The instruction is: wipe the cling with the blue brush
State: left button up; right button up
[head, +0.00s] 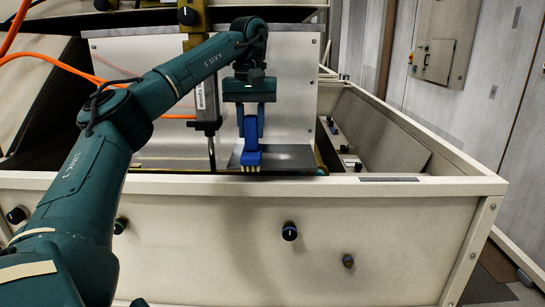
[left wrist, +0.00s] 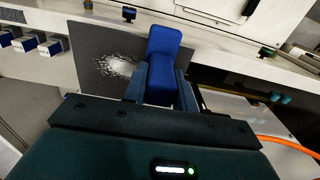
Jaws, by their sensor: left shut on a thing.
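My left gripper (head: 250,118) is shut on the blue brush (head: 250,150) inside the hopper, behind its front wall. The brush points down, and its pale bristles show just above the front rim. In the left wrist view the blue brush (left wrist: 164,48) stands between the fingers of my left gripper (left wrist: 162,78). The cling is a white, powdery patch (left wrist: 118,66) on a dark grey plate (left wrist: 95,45), just left of the brush in that view. I cannot tell whether the bristles touch the plate. My right gripper is not in view.
The hopper's cream front wall (head: 390,235) with dark knobs runs across the front. A grey device (head: 207,103) with a thin rod hangs close to the left of the brush. Orange hoses (head: 60,62) run behind my left arm.

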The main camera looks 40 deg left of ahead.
pick_arm(q)
jog(key=shift+w+d, duration=1.55)
jog(key=shift+d, duration=0.2)
jog(key=shift+w+d+f, duration=0.1)
jog(key=shift+w+d, duration=0.6)
jog(key=shift+d, duration=0.2)
jog(key=shift+w+d, duration=0.65)
jog(key=shift+d, duration=0.2)
jog(key=shift+w, duration=0.1)
jog(key=shift+s+a, duration=1.5)
jog(key=shift+a, duration=0.25)
